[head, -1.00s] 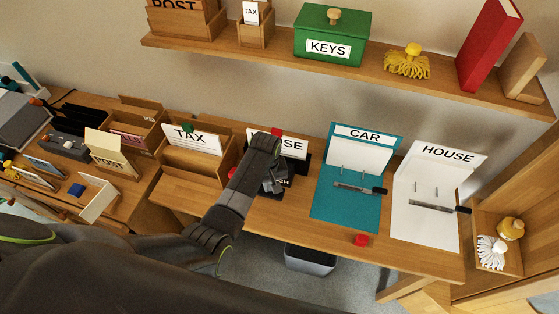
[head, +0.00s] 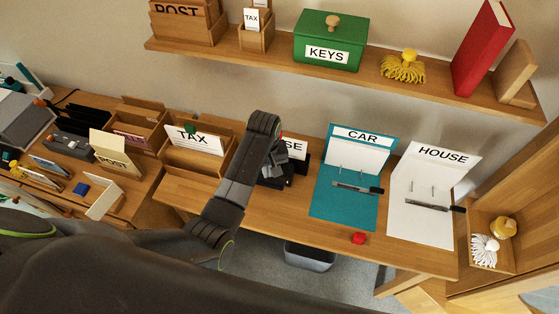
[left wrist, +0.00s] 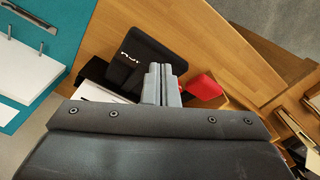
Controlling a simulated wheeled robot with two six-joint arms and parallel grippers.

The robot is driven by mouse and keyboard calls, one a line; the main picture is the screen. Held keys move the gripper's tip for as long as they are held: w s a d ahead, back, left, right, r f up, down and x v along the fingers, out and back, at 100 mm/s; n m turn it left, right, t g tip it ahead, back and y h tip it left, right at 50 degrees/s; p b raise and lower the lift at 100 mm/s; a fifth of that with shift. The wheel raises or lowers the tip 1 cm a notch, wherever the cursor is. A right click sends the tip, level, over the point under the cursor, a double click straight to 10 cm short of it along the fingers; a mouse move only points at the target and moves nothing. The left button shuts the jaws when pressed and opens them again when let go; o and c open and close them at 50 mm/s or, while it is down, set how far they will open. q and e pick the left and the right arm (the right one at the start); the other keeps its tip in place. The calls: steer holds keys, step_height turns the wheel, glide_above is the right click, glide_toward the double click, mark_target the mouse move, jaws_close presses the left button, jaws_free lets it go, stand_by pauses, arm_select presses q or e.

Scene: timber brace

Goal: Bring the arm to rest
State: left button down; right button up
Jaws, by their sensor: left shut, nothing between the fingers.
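My left arm reaches over the desk from the lower left in the head view, bent at the wrist. My left gripper (left wrist: 163,78) shows in the left wrist view with its two grey fingers together and nothing between them. It is above a black punch (left wrist: 148,58) on the desk, with a red item (left wrist: 203,86) beside the fingers. In the head view my arm hides much of the punch (head: 287,170) and part of a card ending in "SE" behind it. My right gripper is not in view.
A shelf (head: 370,83) with a green KEYS box (head: 328,42) runs above. A bin (head: 309,258) stands below.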

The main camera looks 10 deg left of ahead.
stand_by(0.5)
arm_select(q)
steer(key=s+a+m+t, duration=0.2)
steer(key=s+a, duration=0.9)
steer(key=s, duration=0.4)
steer(key=s+a+r+m+t+y, duration=0.1)
steer(key=s+a+r+m, duration=0.1)
steer(key=s+r, duration=0.35)
steer(key=s+a+r+m+t+y, duration=0.1)
steer(key=s+a+r, duration=0.1)
steer(key=s, duration=0.6)
step_height(320, 180, down, 33)
steer(key=a+g+b, duration=0.2)
steer(key=b, duration=0.6)
steer(key=s+f+b, duration=0.3)
steer(key=s+f, duration=0.4)
steer(key=f, duration=0.4)
steer(key=s+d+f+h+b, duration=0.1)
steer(key=s+f+b, duration=0.2)
steer(key=s+f, duration=0.5)
step_height(320, 180, down, 3)
steer(key=shift+d+f+g, duration=0.1)
steer(key=shift+d+g, duration=0.2)
steer(key=shift+g, duration=0.1)
